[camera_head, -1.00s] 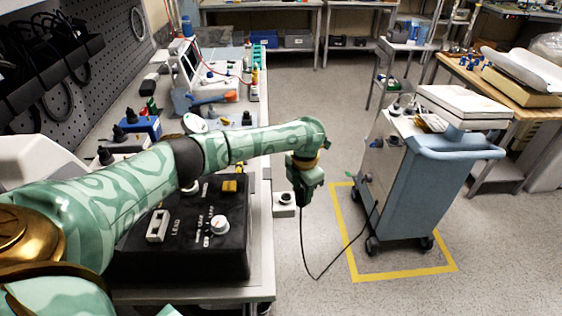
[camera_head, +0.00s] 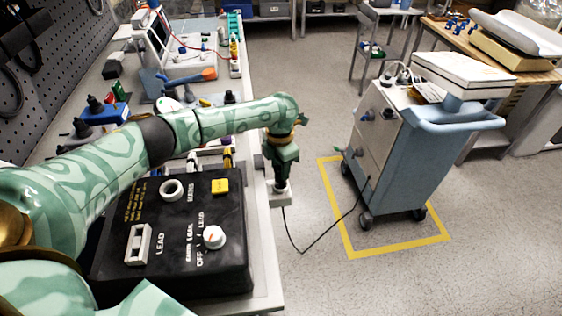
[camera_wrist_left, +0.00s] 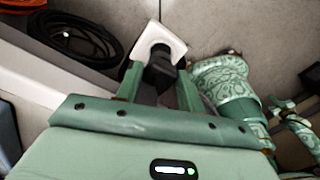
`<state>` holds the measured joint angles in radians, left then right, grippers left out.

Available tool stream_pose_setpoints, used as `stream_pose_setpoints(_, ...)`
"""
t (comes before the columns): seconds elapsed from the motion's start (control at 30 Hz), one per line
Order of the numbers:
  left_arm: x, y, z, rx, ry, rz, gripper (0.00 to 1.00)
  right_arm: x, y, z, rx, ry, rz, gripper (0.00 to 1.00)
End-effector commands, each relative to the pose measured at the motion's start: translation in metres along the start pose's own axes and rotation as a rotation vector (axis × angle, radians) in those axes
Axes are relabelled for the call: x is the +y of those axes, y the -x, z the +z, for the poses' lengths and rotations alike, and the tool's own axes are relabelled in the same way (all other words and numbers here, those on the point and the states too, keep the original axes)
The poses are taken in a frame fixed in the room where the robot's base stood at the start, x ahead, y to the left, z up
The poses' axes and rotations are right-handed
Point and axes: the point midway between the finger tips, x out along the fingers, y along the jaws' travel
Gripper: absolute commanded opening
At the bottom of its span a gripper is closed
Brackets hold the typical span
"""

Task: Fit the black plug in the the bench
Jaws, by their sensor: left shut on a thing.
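My left gripper (camera_head: 281,174) is shut on the black plug (camera_head: 280,187) and points down at the bench's outer edge. The plug meets the white socket block (camera_head: 279,198) on that edge. In the left wrist view the black plug (camera_wrist_left: 159,72) sits between the two green fingers (camera_wrist_left: 158,92), over the white socket (camera_wrist_left: 162,40). The plug covers the socket's opening, so I cannot tell how deep it is. A thin black cord (camera_head: 313,245) runs from there in a loop to the blue cart (camera_head: 406,150). My right gripper is not in view.
The bench (camera_head: 262,270) carries a black tester box (camera_head: 176,240) with a white knob, beneath my left arm. Bottles and a monitor (camera_head: 158,38) stand farther back. The cart stands within yellow floor tape (camera_head: 400,247). The floor between bench and cart holds only the cord.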

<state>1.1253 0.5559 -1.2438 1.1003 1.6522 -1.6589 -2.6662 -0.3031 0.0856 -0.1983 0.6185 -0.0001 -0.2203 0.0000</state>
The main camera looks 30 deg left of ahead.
Motion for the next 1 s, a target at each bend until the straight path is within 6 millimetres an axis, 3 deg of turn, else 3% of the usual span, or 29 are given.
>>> stream_pose_setpoints(0.1, 0.0, -0.01, 0.0, 0.0, 0.001, 0.0, 0.09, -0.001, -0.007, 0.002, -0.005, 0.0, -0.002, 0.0)
stream_pose_setpoints(1.0, 0.0, -0.022, 0.0, -0.001, 0.0, 0.0, 0.09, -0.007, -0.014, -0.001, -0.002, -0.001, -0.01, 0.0)
